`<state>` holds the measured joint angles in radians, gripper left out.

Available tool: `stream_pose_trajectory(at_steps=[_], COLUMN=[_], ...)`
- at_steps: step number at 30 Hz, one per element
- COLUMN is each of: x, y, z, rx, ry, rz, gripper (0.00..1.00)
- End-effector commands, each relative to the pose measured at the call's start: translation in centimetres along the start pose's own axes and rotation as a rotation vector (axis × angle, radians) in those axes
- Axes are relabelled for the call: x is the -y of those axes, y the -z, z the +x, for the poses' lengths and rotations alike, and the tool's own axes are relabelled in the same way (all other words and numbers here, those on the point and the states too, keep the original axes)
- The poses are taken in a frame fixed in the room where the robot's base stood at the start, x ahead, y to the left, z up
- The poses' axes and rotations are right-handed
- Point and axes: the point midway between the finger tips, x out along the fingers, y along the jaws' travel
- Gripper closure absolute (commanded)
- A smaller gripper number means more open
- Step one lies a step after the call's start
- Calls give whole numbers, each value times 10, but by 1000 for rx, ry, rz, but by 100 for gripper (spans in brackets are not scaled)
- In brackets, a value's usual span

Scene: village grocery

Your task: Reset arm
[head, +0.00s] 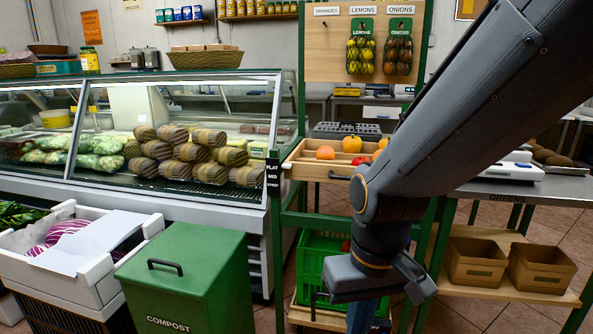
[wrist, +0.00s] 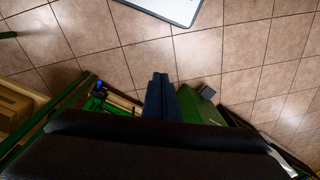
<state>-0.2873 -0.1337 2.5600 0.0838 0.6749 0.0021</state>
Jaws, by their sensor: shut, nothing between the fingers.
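My arm comes down from the upper right in the head view, in front of the wooden produce stand. My gripper (head: 362,322) hangs at its end and points down, partly cut off by the bottom edge. In the wrist view the dark fingers of my gripper (wrist: 159,78) are together with nothing between them. The gripper is in front of the green crate (head: 312,265) under the stand and hides part of it.
A green compost bin (head: 190,272) stands to the left, beside a white box (head: 85,285) with purple-striped vegetables. A glass display counter (head: 258,150) is behind. Cardboard boxes (head: 475,262) sit on a low shelf at right. Tiled floor (wrist: 235,50) shows ahead in the wrist view.

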Motion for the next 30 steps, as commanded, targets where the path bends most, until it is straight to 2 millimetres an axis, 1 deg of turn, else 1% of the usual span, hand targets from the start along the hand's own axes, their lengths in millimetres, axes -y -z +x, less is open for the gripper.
stream_pose_trajectory(at_steps=[1,8,15,18,21,24,30], x=[-6,-35,-63,-72,-79,-81,-82], y=[-4,-14,-29,-34,-37,-39,-39], z=[-18,-59,-100,-112,-120,-122,-122], rx=[5,13,25,27,30,31,32], ry=[-5,-26,-44,-49,-52,-54,-55], rz=[21,99,176,201,218,226,229], gripper=[100,100,100,100,100,100,100])
